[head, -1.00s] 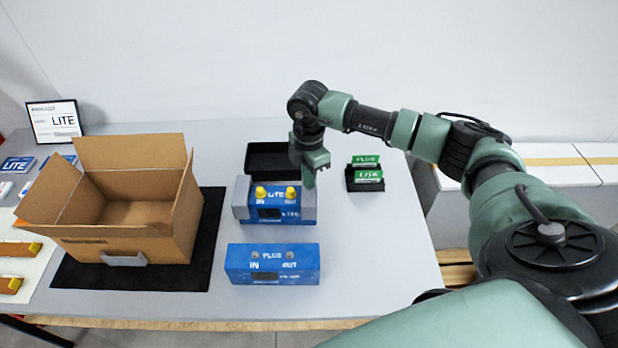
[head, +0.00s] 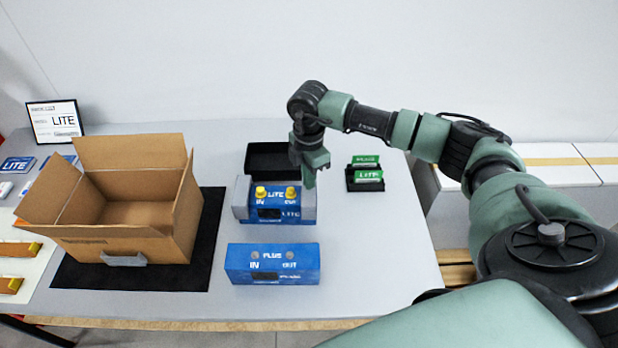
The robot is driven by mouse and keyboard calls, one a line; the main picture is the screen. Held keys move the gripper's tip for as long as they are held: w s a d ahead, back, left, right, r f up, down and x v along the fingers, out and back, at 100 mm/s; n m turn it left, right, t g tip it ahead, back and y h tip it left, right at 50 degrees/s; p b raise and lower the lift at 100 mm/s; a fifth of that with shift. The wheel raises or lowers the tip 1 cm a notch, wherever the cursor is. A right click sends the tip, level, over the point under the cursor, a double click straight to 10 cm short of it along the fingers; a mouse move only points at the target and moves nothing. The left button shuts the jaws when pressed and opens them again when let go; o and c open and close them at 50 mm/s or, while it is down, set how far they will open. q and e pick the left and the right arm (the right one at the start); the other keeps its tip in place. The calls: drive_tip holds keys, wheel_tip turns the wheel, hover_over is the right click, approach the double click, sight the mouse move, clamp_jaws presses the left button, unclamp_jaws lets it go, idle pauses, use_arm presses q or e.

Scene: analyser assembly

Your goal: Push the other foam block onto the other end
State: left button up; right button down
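The blue LITE analyser (head: 270,213) stands on the table with two yellow caps on its top. One grey foam block (head: 240,200) sits on its left end. A second grey foam block (head: 308,206) is at its right end, and the two look in contact there. My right gripper (head: 310,182) points down just above and behind the right-end block. It partly covers that area, and I cannot tell whether its fingers are open or touch the block. My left gripper is not in view.
A blue PLUS analyser (head: 272,265) stands in front. An open carton (head: 125,240) is on a black mat (head: 210,235) to the left, with a grey piece (head: 125,260) at its front. A black tray (head: 280,160) and a green-card holder (head: 366,183) are behind.

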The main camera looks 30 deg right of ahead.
drive_tip(key=shift+f+b, duration=0.6)
drive_tip(key=shift+f, duration=0.25)
idle(0.7)
drive_tip(key=shift+r, duration=0.15)
idle(0.3)
drive_tip(key=shift+r+p, duration=2.25)
drive_tip(key=shift+r, duration=0.7)
drive_tip(key=shift+f, duration=0.1)
